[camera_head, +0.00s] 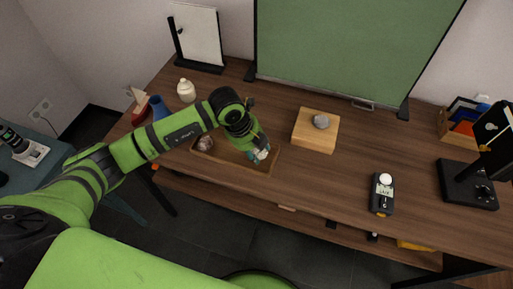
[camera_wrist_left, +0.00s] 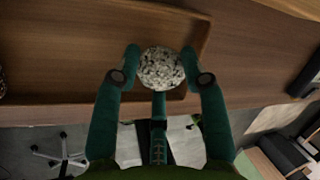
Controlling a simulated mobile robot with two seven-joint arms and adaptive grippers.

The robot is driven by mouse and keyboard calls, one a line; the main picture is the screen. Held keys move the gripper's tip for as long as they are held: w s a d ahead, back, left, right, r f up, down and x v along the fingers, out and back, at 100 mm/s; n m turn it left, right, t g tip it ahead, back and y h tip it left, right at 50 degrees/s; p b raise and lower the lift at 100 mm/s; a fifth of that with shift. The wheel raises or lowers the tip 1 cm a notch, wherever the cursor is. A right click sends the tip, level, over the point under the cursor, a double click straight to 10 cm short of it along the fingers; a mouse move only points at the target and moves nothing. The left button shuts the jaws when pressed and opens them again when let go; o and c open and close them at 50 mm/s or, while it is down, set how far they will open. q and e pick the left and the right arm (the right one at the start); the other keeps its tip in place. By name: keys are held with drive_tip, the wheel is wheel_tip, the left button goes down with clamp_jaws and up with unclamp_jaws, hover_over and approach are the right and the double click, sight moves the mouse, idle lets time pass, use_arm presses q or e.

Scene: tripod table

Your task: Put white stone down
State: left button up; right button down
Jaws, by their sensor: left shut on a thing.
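The white stone (camera_wrist_left: 161,68), speckled with dark grey, is between the two teal fingers of my left gripper (camera_wrist_left: 160,62) in the left wrist view. The fingers are shut on it from both sides. In the head view my left gripper (camera_head: 261,154) is at the right end of a shallow wooden tray (camera_head: 228,159), and the stone is mostly hidden there. The tray's inside and corner show behind the stone in the wrist view (camera_wrist_left: 60,60). I cannot tell whether the stone touches the tray. My right gripper is not in view.
A pinkish stone (camera_head: 205,142) lies at the tray's left end. A grey stone (camera_head: 321,121) rests on a light wooden block (camera_head: 315,136) to the right. A white bottle (camera_head: 186,90) and blue cup (camera_head: 158,107) stand behind left. A handheld meter (camera_head: 382,193) lies right.

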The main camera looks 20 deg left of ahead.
use_arm(q)
drive_tip(key=shift+f, duration=0.45)
drive_tip(key=shift+f, duration=0.1)
drive_tip(key=o, duration=1.2)
drive_tip(key=v, duration=1.2)
drive_tip(key=shift+b, duration=0.4)
